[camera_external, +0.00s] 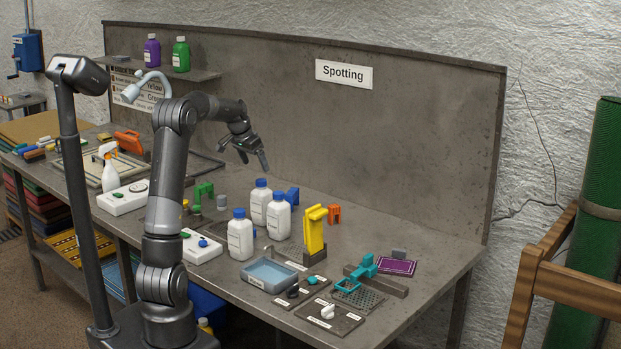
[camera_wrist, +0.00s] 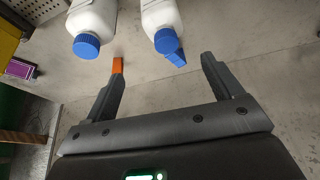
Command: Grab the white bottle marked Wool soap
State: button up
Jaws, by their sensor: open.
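Three white bottles with blue caps stand upright on the grey bench: a front one (camera_external: 240,240), a back one (camera_external: 261,205) and a right one (camera_external: 278,218). Their labels are too small to read, so I cannot tell which is marked Wool soap. My gripper (camera_external: 254,162) is open and empty, above the bench and behind the back bottle, apart from all three. In the wrist view, one white bottle (camera_wrist: 92,16) shows at upper left and another (camera_wrist: 160,14) at top centre, both beyond the open fingers (camera_wrist: 162,64).
A blue clamp-like piece (camera_external: 292,197) stands close behind the bottles. A yellow upright tool (camera_external: 315,232) and an orange piece (camera_external: 334,214) stand to their right. A blue tray (camera_external: 270,274) lies in front. The back panel (camera_external: 400,130) rises behind the bench.

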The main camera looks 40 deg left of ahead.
aim_at(261, 180)
jog(key=x, duration=0.8)
jog(key=a+x, duration=0.1)
jog(key=x, duration=0.2)
jog(key=shift+w+f, duration=0.25)
jog(key=shift+f, duration=0.1)
jog(key=shift+c, duration=0.3)
jog(key=shift+a+r, duration=0.1)
jog(key=c, duration=1.8)
